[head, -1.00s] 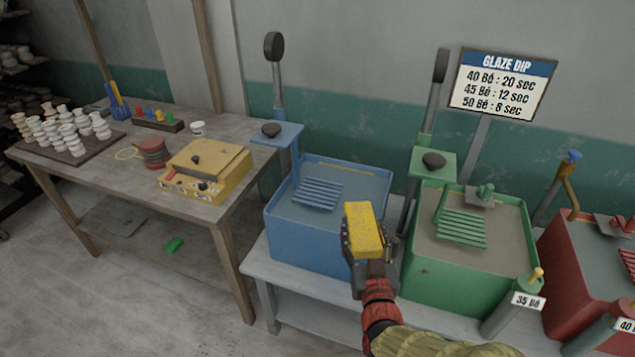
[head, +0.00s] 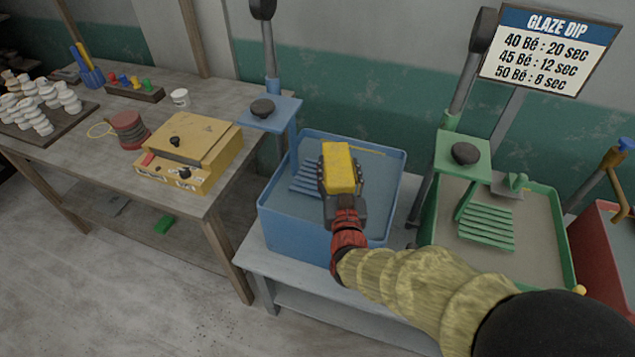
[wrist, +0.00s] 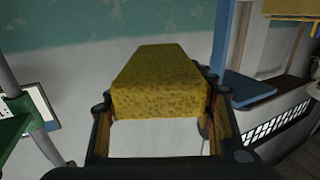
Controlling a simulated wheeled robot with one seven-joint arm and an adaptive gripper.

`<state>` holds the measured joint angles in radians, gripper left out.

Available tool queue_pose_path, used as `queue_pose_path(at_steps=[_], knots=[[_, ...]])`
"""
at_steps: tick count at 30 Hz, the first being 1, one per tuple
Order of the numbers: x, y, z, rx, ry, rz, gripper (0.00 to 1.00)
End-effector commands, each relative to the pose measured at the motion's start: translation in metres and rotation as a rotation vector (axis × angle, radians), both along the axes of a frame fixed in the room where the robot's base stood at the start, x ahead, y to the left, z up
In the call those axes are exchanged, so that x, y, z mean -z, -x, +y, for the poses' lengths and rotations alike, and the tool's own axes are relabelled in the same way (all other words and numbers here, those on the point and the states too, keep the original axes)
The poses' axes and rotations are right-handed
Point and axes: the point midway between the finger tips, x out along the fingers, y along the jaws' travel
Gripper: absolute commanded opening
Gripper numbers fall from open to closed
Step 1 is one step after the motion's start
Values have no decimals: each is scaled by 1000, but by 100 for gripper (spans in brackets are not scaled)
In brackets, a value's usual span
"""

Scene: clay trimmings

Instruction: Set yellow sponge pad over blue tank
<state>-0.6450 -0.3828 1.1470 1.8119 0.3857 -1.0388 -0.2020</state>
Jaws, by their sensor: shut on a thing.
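The yellow sponge pad (head: 340,166) is a block held in my gripper (head: 343,180). The sponge and gripper cover part of the rack. In the wrist view the sponge (wrist: 158,82) sits between both fingers. The exact height of the sponge above the tank cannot be told.
The green tank (head: 487,222) stands to the right, with a red tank (head: 598,238) beyond it. A blue post with a platform (head: 268,112) rises at the blue tank's back left. A wooden table (head: 85,152) with a yellow box (head: 190,150) is at left.

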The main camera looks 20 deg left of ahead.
Motion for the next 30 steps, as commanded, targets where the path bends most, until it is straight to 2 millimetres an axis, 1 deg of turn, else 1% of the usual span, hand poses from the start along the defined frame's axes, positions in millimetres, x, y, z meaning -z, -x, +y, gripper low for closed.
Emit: queue_pose_path(at_steps=[1,3,6,10,17,19,20,21,25,27,30], knots=[[9,-5,12,-2,-1,0,27],[19,-10,25,-2,1,3,27],[38,-16,37,-1,2,2,27],[53,-22,50,0,1,2,27],[63,-27,59,0,-1,0,27],[68,-28,63,0,-1,0,27],[72,-29,65,-1,0,1,27],[79,-29,65,0,0,1,27],[98,-29,64,0,0,0,27],[101,-29,64,0,0,0,27],[99,-29,64,0,0,-1,27]])
